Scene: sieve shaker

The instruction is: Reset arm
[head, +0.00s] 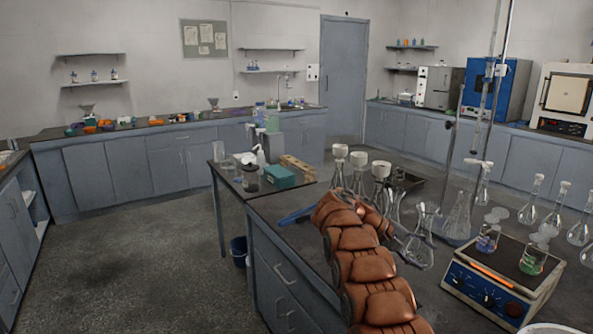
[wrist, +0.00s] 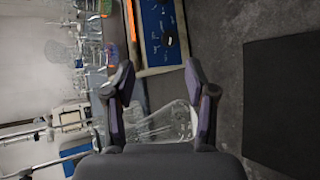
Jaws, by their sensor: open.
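My arm (head: 362,255), in copper-coloured segments, reaches from the bottom of the head view over the island bench (head: 265,212) and bends at its far end. My gripper (wrist: 159,76) shows in the wrist view with its two dark fingers spread apart. The view there is turned sideways. A clear glass flask (wrist: 160,123) shows in the gap between the fingers, beyond them; I cannot tell how far away it is. Nothing is seen clamped by the fingers.
A blue-fronted hotplate (head: 487,286) with beakers stands at the right of the bench. A flask (head: 418,247) and other glassware stand close right of the arm. A teal box (head: 280,176) and a tube rack (head: 297,166) are at the far left end. The floor at left is clear.

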